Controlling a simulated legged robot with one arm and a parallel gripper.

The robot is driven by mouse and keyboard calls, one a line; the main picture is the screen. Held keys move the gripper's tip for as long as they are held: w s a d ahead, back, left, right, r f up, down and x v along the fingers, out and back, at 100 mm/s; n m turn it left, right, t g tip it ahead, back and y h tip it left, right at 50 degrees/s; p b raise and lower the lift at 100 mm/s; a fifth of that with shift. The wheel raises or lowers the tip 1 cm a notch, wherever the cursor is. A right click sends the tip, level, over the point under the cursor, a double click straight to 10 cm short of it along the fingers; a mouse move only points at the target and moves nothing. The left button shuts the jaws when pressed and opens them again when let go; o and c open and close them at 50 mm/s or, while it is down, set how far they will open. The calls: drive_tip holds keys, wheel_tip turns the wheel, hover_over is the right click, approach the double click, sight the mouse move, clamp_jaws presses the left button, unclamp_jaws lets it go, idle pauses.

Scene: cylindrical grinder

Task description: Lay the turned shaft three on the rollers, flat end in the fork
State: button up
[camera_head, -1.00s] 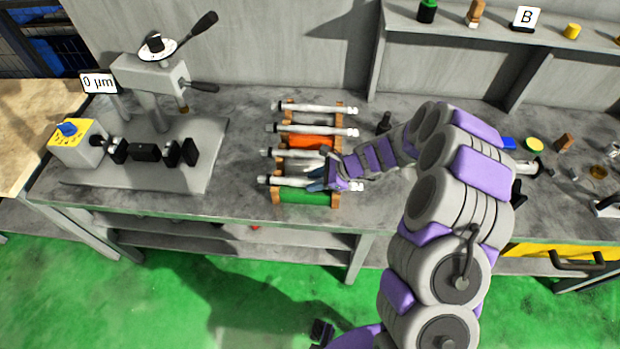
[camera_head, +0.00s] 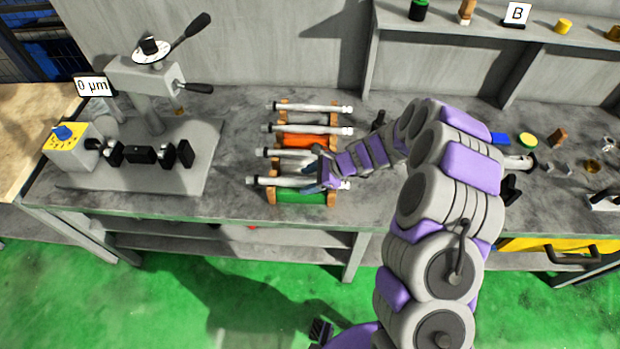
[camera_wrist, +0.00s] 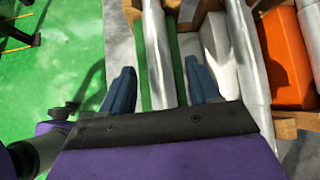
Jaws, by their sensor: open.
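A wooden rack (camera_head: 273,197) on the bench holds several long silvery shafts lying side by side. I cannot tell by any mark which is shaft three. My gripper (camera_head: 318,174) is at the front shaft (camera_head: 262,181), above the green strip. In the wrist view my gripper (camera_wrist: 160,68) is open, its blue fingers apart on either side of that shaft (camera_wrist: 157,50). Contact with it cannot be made out. A neighbouring shaft (camera_wrist: 246,50) lies to the right. The measuring fixture (camera_head: 145,154), with black blocks on a grey plate, stands at the left; its rollers and fork are too small to tell.
An orange strip (camera_head: 305,141) lies under another shaft. The fixture has a lever column (camera_head: 145,75) and a sign reading 0 µm (camera_head: 93,86). Bare bench lies between fixture and rack. Small parts and a yellow drawer (camera_head: 540,245) are at the right.

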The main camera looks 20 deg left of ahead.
drive_tip(key=shift+r, duration=0.25)
drive_tip(key=shift+p+v, duration=1.85)
drive_tip(key=shift+v, duration=6.85)
drive_tip(key=s+d+r+n+g+h, duration=0.1)
drive_tip(key=s+d+r+n+h, duration=0.2)
drive_tip(key=s+r+n, duration=0.75)
drive_tip(key=s+d+r+n+h, duration=0.2)
drive_tip(key=s+d, duration=0.5)
drive_tip(key=s, duration=0.5)
drive_tip(key=s+d+r+n+h, duration=0.2)
drive_tip(key=s+d, duration=0.5)
drive_tip(key=s, duration=0.5)
drive_tip(key=shift+s+d+r+h, duration=0.3)
drive_tip(key=shift+r+h, duration=0.45)
drive_tip(key=shift+h, duration=0.35)
drive_tip(key=shift+a, duration=0.1)
